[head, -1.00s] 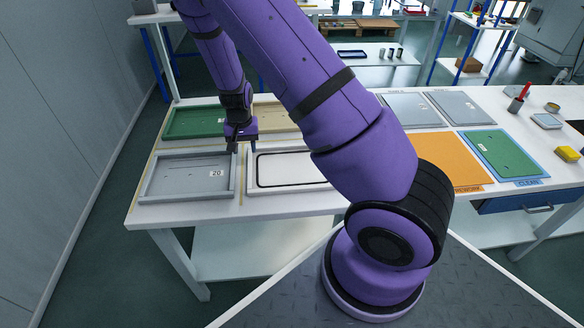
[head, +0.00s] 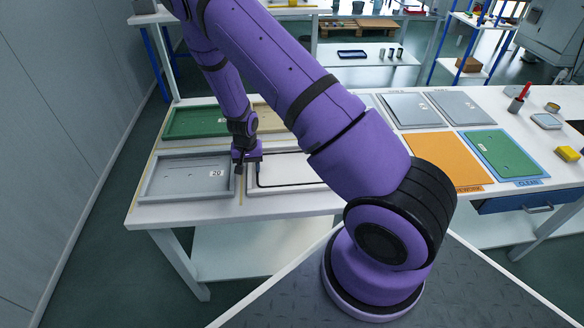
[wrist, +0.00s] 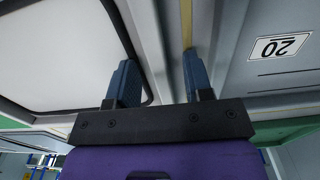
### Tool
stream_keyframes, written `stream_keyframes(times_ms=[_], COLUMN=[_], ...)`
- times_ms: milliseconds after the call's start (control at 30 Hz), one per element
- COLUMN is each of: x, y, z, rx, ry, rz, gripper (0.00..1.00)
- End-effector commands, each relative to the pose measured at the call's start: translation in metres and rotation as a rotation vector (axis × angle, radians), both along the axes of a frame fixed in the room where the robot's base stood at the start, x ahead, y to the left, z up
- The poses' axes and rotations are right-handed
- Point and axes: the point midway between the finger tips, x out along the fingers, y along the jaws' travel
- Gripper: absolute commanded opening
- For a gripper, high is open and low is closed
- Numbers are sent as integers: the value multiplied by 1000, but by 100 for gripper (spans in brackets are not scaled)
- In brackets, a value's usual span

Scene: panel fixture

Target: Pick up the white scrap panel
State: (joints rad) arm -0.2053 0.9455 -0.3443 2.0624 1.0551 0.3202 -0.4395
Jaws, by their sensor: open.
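The white panel (head: 290,170), bordered by a dark line, lies in a pale frame in the front row of the table, partly hidden by my arm in the head view. In the wrist view the white panel (wrist: 60,60) fills the left side. My gripper (head: 240,170) is open and empty at the left edge of that frame. In the wrist view my gripper (wrist: 158,58) has its left finger over the dark line by the panel's edge. Its right finger is over the yellow strip beside the frame. I cannot tell the fingers' height above the panel.
A grey panel in a tray labelled 20 (head: 190,180) lies just left. Behind are a green panel (head: 195,122) and a tan panel (head: 275,115). To the right are an orange mat (head: 445,160), a green panel on a blue mat (head: 500,152) and grey panels (head: 460,107).

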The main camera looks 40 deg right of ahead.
Motion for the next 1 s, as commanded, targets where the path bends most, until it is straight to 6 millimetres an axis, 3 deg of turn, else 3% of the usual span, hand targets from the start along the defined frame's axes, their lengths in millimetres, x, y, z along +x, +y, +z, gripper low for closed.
stream_keyframes(times_ms=[100, 300, 700, 1000], x=[0, 0, 0, 1], y=[0, 0, 0, 0], z=[0, 1, 3, 33], rx=[0, 0, 0, 0], ry=[0, 0, -1, -4], rz=[0, 0, 1, 3], gripper=[44, 0, 0, 0])
